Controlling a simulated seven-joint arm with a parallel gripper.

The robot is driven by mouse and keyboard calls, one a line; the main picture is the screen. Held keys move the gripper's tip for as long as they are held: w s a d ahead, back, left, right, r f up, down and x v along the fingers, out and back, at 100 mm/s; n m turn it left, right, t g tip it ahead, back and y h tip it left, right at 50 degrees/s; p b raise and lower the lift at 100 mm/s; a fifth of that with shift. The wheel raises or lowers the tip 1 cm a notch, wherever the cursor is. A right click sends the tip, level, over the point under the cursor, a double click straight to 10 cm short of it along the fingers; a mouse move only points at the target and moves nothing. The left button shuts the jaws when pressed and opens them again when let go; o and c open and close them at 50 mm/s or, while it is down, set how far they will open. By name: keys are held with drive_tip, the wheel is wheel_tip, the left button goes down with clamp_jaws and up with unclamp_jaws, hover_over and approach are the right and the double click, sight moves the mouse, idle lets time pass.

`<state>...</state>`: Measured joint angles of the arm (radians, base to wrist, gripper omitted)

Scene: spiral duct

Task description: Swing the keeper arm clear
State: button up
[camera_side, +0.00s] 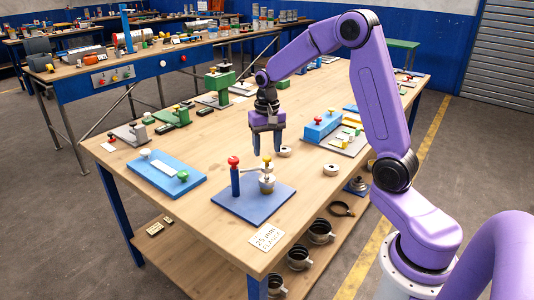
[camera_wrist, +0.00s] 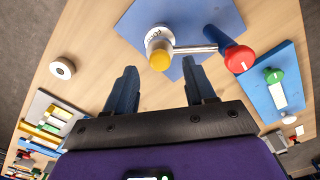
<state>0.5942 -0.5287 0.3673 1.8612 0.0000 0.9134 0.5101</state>
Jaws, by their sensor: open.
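The keeper arm (camera_wrist: 196,49) is a light metal bar. It runs from a blue post with a red knob (camera_side: 233,160) to a pale round part topped by a yellow knob (camera_side: 267,159). In the side view the keeper arm (camera_side: 252,168) lies roughly level between them. All stand on a blue base plate (camera_side: 232,208) near the table's front edge.
A blue plate with white and green knobs (camera_side: 165,174) lies to the left. A label card (camera_side: 266,237) lies at the front edge. Bare wood surrounds the base plate.

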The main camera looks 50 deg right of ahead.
drive_tip(key=shift+f, duration=1.4)
clamp_jaws()
